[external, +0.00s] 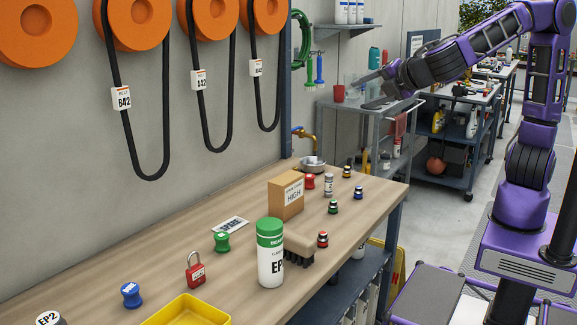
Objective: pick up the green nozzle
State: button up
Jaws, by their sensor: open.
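A green nozzle-like tool (309,70) hangs upright on the back wall, below a coiled green hose, beside a similar blue tool (319,68). My gripper (364,92) is at the end of the purple arm, to the right of the green tool and slightly lower in the picture. It points left above a grey metal cart, and it is open. I see nothing held in it. The gap in depth between the gripper and the green tool is hard to tell.
The grey cart (365,108) carries a red cup (339,93). A wall shelf (345,28) with white bottles is above. The wooden bench (130,268) in front holds a green-lidded canister (270,262), a cardboard box (286,197), a red padlock (195,272) and several small bottles.

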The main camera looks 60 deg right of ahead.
jog(key=s+a+f+n+h, duration=0.1)
jog(key=a+f+n, duration=0.15)
jog(key=f, duration=0.55)
jog(key=s+a+f+n, duration=0.15)
jog(key=f+n, duration=0.25)
jog(key=f, duration=0.4)
jog(key=s+a+f+n+h, duration=0.1)
jog(key=s+f+n, duration=0.15)
jog(key=f, duration=0.55)
jog(key=n+b, duration=0.2)
send_near(335, 203)
jog(key=x, duration=0.3)
jog(key=shift+d, duration=0.1)
jog(key=shift+w+f, duration=0.3)
jog(key=shift+w, duration=0.2)
jog(key=shift+w+f, duration=0.3)
jog(key=shift+w, duration=0.25)
jog(key=shift+d+r, duration=0.25)
jog(key=shift+d, duration=0.35)
jog(key=shift+b+x, duration=0.5)
jog(key=shift+x, duration=2.2)
jog(key=shift+f, duration=0.1)
grip_shut()
